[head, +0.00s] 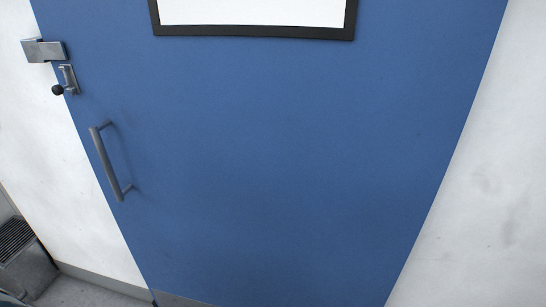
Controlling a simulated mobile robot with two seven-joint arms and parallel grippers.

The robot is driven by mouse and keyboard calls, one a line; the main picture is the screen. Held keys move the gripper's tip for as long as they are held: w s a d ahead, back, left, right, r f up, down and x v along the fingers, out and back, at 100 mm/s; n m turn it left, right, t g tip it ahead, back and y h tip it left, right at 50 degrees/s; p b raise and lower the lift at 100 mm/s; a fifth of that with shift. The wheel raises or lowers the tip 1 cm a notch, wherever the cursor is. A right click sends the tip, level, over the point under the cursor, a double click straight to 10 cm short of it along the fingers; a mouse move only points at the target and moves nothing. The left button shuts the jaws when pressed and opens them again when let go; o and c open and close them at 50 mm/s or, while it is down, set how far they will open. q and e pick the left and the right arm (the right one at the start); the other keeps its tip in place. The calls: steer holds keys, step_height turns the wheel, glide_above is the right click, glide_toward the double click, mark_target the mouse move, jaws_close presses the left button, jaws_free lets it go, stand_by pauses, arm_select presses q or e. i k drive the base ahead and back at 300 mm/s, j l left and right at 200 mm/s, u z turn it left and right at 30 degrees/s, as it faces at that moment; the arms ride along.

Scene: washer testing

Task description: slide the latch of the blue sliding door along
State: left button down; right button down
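The blue sliding door (290,160) fills most of the head view. Its latch (67,79) is at the upper left edge of the door, a grey metal piece with a black round knob (58,90) at its lower end. A grey metal block (44,51) sits just above the latch and spans the door's left edge and the white wall. A grey vertical bar handle (111,162) is below the latch on the door. Neither of my grippers shows in the head view, so nothing is seen touching the latch.
A black-framed white panel (254,33) is at the top of the door. White walls (490,170) flank the door. A grey vented unit (22,262) stands at the lower left on grey floor (85,293). The space before the door looks clear.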

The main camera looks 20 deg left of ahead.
mark_target(57, 90)
steer(key=u, duration=1.8)
